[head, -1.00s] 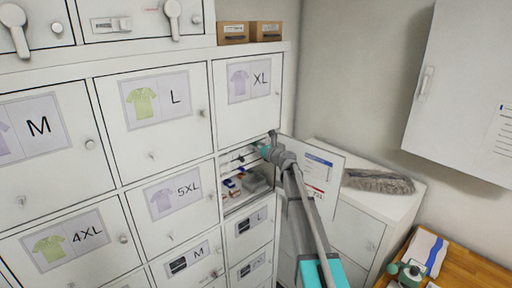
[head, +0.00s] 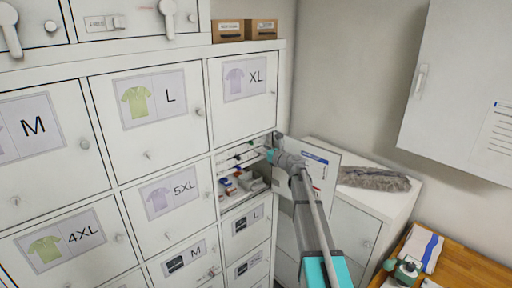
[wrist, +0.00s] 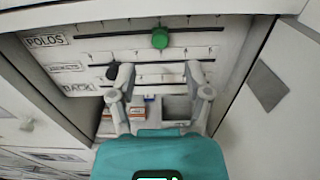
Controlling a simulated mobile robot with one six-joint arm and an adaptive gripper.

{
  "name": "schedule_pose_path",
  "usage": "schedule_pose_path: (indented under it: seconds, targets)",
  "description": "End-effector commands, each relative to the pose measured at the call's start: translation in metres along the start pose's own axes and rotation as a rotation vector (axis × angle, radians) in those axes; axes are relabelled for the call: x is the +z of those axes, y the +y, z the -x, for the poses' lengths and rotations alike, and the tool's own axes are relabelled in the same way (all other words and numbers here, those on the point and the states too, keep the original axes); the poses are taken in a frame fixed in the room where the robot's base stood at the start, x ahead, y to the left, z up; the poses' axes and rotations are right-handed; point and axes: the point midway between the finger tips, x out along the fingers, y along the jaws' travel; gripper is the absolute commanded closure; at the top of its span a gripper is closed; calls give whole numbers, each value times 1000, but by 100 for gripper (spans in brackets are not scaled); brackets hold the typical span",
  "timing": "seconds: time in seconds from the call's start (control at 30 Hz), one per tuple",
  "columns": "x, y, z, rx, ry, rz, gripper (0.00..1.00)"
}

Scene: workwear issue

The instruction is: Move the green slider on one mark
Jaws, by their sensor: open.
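The green slider (wrist: 160,38) is a round knob on the top slotted track, beside the label "POLOS" (wrist: 46,40), in the wrist view. It sits a little right of the middle of that track. A black slider (wrist: 112,71) is on the middle track, partly behind my left finger. In the head view my gripper (head: 270,152) reaches into the open compartment under the XL door, and the green slider cannot be made out.
Small boxes (wrist: 152,104) and grey items lie in the compartment below the tracks. The open door (head: 318,175) stands just right of my arm. Closed locker doors (head: 150,110) fill the left. A grey duster (head: 373,179) lies on the white cabinet.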

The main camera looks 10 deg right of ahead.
Motion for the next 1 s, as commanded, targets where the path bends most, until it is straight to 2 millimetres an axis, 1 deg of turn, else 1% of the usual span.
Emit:
schedule_pose_path:
  seconds: [0.03,0.1,0.3,0.4,0.57,0.9,1.0]
  targets:
    - [0,1,12,-3,0,0,36]
    - [0,1,23,-3,0,0,36]
    - [0,0,47,-2,0,0,36]
    - [0,0,54,-1,0,0,36]
    - [0,0,58,0,0,0,36]
    - [0,0,58,-1,0,0,36]
    - [-5,5,59,10,10,25,36]
